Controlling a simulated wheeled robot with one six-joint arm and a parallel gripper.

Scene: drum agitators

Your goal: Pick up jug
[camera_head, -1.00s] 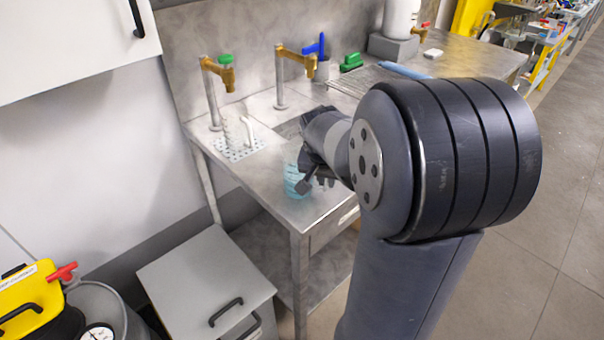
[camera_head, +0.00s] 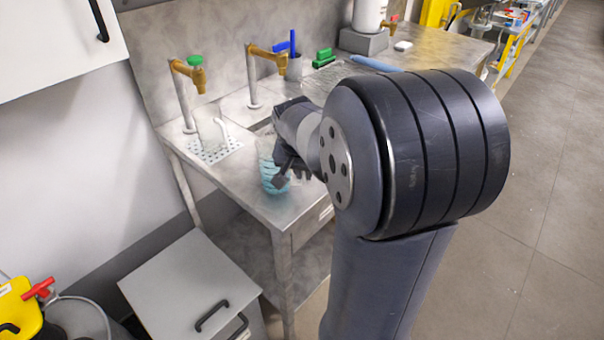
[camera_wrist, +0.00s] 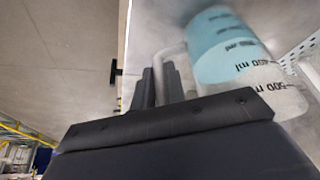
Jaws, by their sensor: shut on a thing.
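The jug (camera_head: 269,174) is clear with blue liquid in it, on or just above the front of the steel bench. In the wrist view the jug (camera_wrist: 228,50) fills the upper right, with black ml marks and a pale handle. My gripper (camera_head: 295,172) is at the jug's right side in the head view. In the wrist view my gripper's dark fingers (camera_wrist: 162,84) are shut at the handle (camera_wrist: 172,58). My arm hides part of the jug, and I cannot tell if its base touches the bench.
A green brush (camera_head: 323,57) lies farther back. A grey cabinet (camera_head: 190,285) stands below at front left. Open floor lies right.

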